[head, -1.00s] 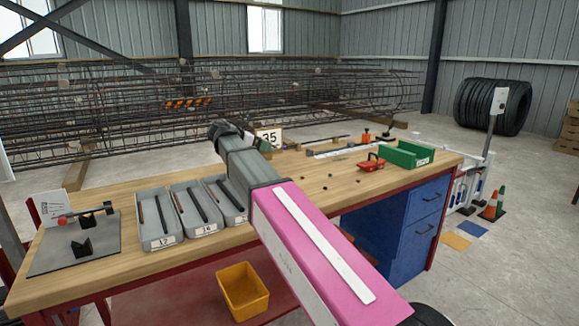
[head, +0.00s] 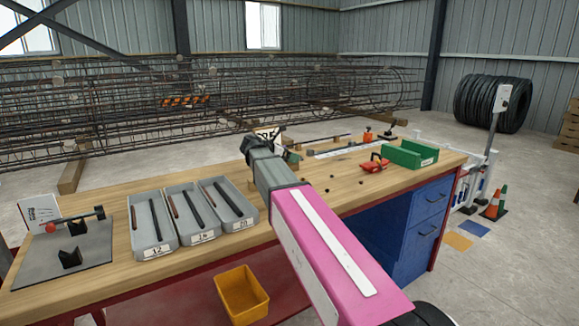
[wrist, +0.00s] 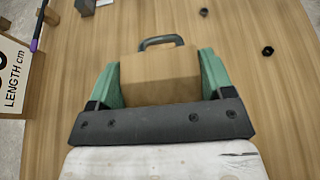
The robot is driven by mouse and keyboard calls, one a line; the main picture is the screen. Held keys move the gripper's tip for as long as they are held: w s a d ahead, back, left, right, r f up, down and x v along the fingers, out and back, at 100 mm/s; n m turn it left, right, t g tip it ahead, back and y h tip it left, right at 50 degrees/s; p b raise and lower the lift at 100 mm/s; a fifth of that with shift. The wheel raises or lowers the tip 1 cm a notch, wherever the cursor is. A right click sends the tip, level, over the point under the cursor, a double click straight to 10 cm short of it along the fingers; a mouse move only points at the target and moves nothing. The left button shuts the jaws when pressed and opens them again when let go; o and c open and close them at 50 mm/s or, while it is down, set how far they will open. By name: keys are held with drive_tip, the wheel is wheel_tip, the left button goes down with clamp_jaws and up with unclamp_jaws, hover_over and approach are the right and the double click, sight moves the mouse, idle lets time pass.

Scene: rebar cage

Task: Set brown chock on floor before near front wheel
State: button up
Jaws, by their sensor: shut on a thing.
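The brown chock (wrist: 160,85), a tan block with a dark grey handle at its far side, sits between the green fingers of my gripper (wrist: 159,63) in the wrist view. The fingers are shut on its two sides. Bench wood shows behind and around the chock. In the head view my gripper is at the far end of my pink arm, over the workbench (head: 330,205), and my own wrist mostly hides it. I cannot make out the chock there. I cannot identify the near front wheel in these frames.
Grey trays (head: 152,222) with rods stand on the bench at left. A green bin (head: 411,154) and red tool (head: 375,163) are at right. A white sign (wrist: 13,78) is close left of my gripper. Open floor (head: 500,270) lies right, with a cone (head: 495,204).

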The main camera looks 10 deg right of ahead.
sight(289, 164)
drive_tip(key=shift+d+f, duration=0.2)
drive_tip(key=shift+f, duration=1.95)
drive_tip(key=shift+f, duration=0.1)
drive_tip(key=o, duration=1)
